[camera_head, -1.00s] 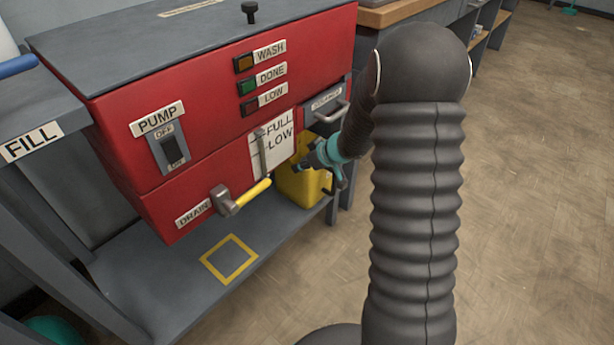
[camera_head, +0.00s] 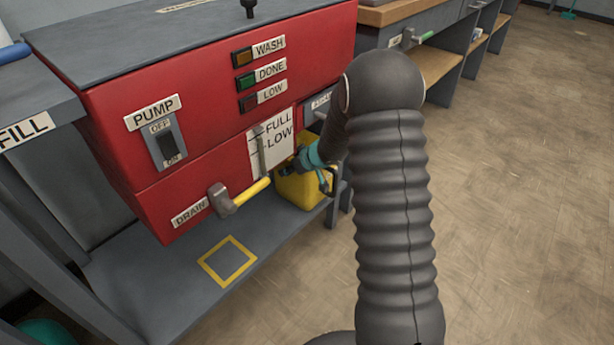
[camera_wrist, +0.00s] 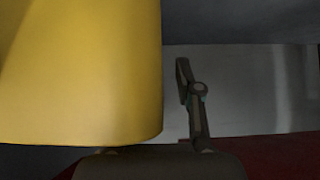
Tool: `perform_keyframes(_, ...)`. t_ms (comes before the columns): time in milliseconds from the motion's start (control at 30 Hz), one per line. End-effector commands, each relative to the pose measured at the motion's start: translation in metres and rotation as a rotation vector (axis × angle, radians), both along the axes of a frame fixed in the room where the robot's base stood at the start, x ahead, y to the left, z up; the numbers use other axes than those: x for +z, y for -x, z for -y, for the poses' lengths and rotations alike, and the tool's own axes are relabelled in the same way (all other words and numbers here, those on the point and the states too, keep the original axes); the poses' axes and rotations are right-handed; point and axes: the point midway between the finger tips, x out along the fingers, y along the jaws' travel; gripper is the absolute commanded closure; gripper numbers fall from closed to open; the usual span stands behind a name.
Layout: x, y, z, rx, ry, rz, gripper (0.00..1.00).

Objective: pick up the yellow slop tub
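The yellow slop tub (camera_head: 297,189) stands on the lower grey shelf, under the right end of the red washer cabinet. My gripper (camera_head: 306,172), with teal parts, is at the tub's upper part, and my arm partly hides it. In the wrist view the tub (camera_wrist: 80,75) fills the left side, close to the camera. One dark finger (camera_wrist: 193,98) shows right of the tub's wall with a gap between them. The other finger is hidden behind the tub in that view. The gripper looks open; contact with the tub cannot be made out.
The red cabinet (camera_head: 215,110) overhangs the shelf (camera_head: 165,280). A drain valve with a yellow handle (camera_head: 252,191) sticks out left of the tub. A yellow square outline (camera_head: 228,261) marks bare shelf. A wooden-topped bench (camera_head: 395,13) stands behind; open floor lies right.

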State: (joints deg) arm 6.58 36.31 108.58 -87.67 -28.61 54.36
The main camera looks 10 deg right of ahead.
Motion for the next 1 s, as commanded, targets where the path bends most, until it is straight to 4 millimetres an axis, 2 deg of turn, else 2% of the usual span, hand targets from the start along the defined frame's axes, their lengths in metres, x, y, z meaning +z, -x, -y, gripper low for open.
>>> perform_keyframes(67,0.0002,0.0002,0.0001,0.0,0.0,0.0,0.66)
perform_keyframes(200,0.0002,0.0003,0.0002,0.0,0.0,0.0,0.98)
perform_keyframes(233,0.0003,0.0003,0.0002,0.0,0.0,0.0,1.0)
perform_keyframes(1000,0.0064,0.0003,-0.0005,0.002,0.001,0.0,1.0)
